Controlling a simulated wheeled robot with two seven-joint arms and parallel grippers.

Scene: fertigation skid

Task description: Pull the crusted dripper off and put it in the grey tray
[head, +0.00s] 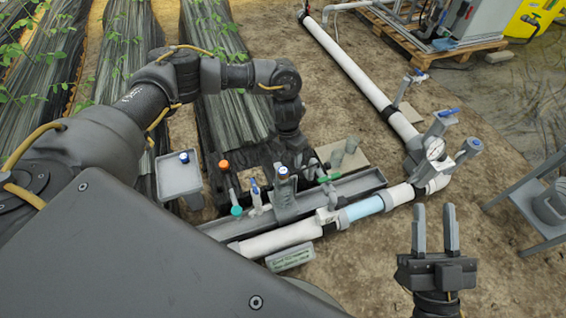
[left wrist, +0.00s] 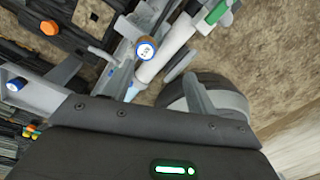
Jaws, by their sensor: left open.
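My left gripper (head: 298,165) points down over the row of small fittings beside the white pipe, partly hidden by its own wrist. Its jaws are open. In the left wrist view, a blue-capped fitting (left wrist: 145,48) stands beyond the jaws. An orange-capped piece (head: 223,165), a teal piece (head: 236,210) and a blue-topped piece (head: 255,188) stand to the left of the gripper. I cannot tell which piece is the crusted dripper. My right gripper (head: 434,232) is open and empty at the lower right.
A long grey trough (head: 345,188) runs behind the white pipe (head: 275,241), with a label block (head: 290,257) in front. A gauge and blue-handled valves (head: 436,150) stand to the right. Bare soil lies between.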

